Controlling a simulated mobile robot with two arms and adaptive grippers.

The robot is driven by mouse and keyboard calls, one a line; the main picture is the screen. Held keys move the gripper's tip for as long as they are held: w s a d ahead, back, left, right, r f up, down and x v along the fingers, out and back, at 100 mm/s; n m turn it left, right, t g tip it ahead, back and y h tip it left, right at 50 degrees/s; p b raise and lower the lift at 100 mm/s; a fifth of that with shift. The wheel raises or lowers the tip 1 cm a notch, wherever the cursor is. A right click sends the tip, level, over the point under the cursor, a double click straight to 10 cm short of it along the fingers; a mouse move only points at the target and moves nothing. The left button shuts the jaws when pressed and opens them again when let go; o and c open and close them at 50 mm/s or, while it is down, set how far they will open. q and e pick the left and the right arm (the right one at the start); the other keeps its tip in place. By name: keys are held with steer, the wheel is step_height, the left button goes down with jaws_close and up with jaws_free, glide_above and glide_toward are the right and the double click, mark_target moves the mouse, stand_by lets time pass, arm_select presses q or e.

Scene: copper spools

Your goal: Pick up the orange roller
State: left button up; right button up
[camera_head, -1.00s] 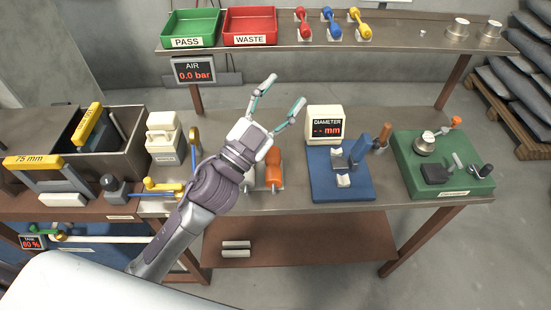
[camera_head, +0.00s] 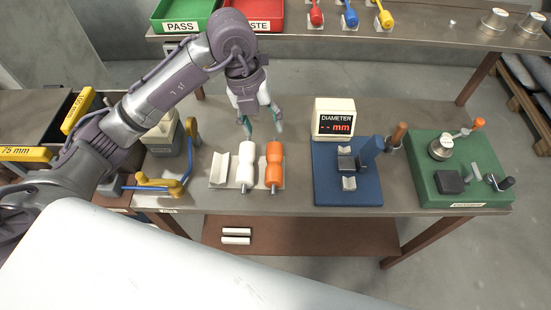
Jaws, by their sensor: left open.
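The orange roller (camera_head: 273,164) lies on a light cradle on the workbench, its long side running front to back. A white roller (camera_head: 246,164) lies beside it on the left. My left gripper (camera_head: 262,127) points downward, above and behind the two rollers, with its teal fingertips apart and nothing between them. It appears clear of both rollers. My right gripper is not in view.
An empty cradle (camera_head: 219,167) sits left of the white roller. A blue diameter gauge (camera_head: 347,192) and a green fixture board (camera_head: 455,190) stand to the right. A yellow-handled tool (camera_head: 160,182) is to the left. The shelf (camera_head: 415,37) behind holds green and red trays.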

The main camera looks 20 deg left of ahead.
mark_target(273, 157)
arm_select(q)
steer(key=f, duration=0.2)
steer(key=d+f+p, duration=0.1)
steer(key=f, duration=0.4)
steer(key=shift+w+d+f, duration=0.1)
steer(key=shift+d+f, duration=0.15)
steer(key=f+p, duration=0.1)
steer(key=f, duration=0.1)
steer(key=f+p, duration=0.1)
steer(key=f, duration=0.1)
steer(key=shift+d+p, duration=0.3)
steer(key=shift+d+f, duration=0.1)
steer(key=shift+f, duration=0.5)
steer(key=c, duration=1)
jaws_close()
steer(key=shift+r, duration=0.15)
